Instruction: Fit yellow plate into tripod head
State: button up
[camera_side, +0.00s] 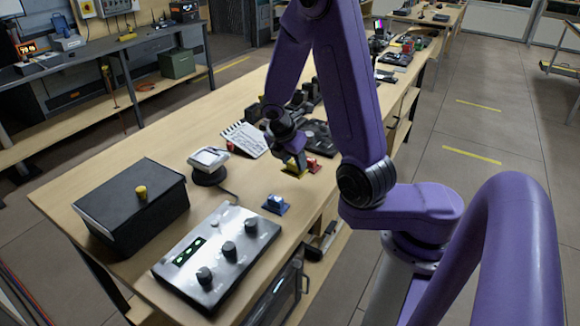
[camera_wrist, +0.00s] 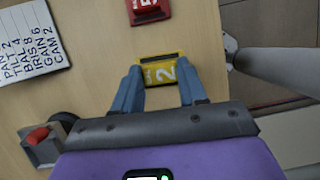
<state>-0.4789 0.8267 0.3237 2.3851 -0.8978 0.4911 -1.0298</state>
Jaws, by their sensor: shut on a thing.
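The yellow plate, marked with a 2, is between my fingertips in the wrist view (camera_wrist: 163,72). My gripper (camera_wrist: 163,86) is shut on it. In the side view my gripper (camera_side: 296,160) is low over the bench with the yellow plate (camera_side: 291,169) partly hidden under it; I cannot tell whether the plate touches the bench. A light square clamp on a round black base (camera_side: 208,168) stands to the left, and looks like the tripod head. A grey block with a red knob (camera_wrist: 42,140), probably the same thing, shows at lower left in the wrist view.
A red plate (camera_wrist: 150,10) lies close beside the yellow one. A blue plate (camera_side: 275,204) lies nearer the camera. A printed card (camera_wrist: 30,42) lies to the left. A black box (camera_side: 130,205) and a knobbed control panel (camera_side: 217,257) fill the bench's near end.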

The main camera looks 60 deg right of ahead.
jog(key=s+a+r, duration=0.3)
jog(key=s+r, duration=0.5)
jog(key=s, duration=0.4)
jog(key=shift+a+r, duration=0.2)
jog(key=shift+a, duration=0.05)
jog(key=w+r, duration=0.4)
jog(key=w, duration=0.8)
send_over(209, 156)
jog(key=s+a, duration=0.1)
jog(key=a, duration=0.1)
jog(key=shift+n, duration=0.4)
notch_tip(209, 156, down, 6)
jog(key=shift+f, duration=0.25)
jog(key=shift+w+f, duration=0.45)
jog(key=shift+f, duration=1.55)
jog(key=shift+f, duration=0.1)
